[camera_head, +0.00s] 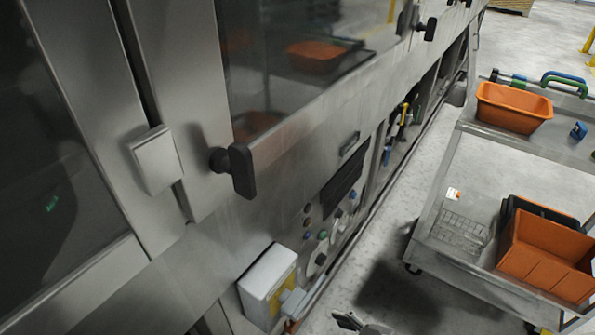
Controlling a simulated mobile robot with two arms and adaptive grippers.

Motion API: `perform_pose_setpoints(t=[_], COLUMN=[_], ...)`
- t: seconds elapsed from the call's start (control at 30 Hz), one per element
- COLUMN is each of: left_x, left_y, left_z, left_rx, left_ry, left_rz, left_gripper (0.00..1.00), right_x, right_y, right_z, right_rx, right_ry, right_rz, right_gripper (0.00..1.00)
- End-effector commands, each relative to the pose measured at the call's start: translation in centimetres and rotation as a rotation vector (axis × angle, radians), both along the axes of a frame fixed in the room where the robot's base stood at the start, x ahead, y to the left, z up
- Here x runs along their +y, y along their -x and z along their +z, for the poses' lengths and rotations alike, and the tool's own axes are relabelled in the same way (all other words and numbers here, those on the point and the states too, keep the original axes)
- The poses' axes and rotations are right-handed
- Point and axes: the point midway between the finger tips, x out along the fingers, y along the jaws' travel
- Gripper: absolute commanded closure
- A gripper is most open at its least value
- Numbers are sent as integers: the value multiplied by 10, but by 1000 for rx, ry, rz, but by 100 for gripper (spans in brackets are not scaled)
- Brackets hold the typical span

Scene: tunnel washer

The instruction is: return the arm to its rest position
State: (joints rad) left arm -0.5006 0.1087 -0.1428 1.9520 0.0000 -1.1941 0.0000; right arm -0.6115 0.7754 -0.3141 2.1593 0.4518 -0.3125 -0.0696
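A dark gripper tip (358,323) shows at the bottom edge of the head view, right of centre. It looks like my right gripper, but most of it and its arm are cut off by the frame. I cannot tell whether it is open or shut. It is over the grey floor, between the washer (205,255) and the cart (455,195). I see nothing held in it. My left gripper is not in view.
The steel washer fills the left, with a dark protruding handle (237,168) and a white box (267,285) low on its front. The cart at right carries an upper orange bin (513,107), a lower orange bin (545,257) and a wire basket (459,232). Floor (405,295) between them is clear.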

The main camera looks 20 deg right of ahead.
Motion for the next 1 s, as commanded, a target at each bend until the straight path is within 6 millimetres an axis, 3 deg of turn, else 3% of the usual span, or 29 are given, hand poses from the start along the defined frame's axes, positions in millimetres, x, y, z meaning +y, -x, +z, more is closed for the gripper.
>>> perform_pose_setpoints(t=[0.17, 0.27, 0.47, 0.7, 0.9, 1.0], left_x=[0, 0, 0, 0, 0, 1], left_y=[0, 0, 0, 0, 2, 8], left_z=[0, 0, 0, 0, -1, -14], left_rx=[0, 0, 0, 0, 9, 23], left_ry=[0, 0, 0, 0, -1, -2], left_rz=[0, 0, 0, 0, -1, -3], left_gripper=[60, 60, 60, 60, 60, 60], right_x=[-2, -8, -25, -33, -31, -31], right_y=[-2, -6, -3, 25, 52, 57], right_z=[-7, -23, -76, -121, -139, -152], right_rx=[15, 60, 253, 513, 681, 690], right_ry=[16, 57, 183, 281, 327, 332], right_rz=[-19, -68, -234, -399, -474, -468], right_gripper=[36, 36, 36, 36, 36, 36])
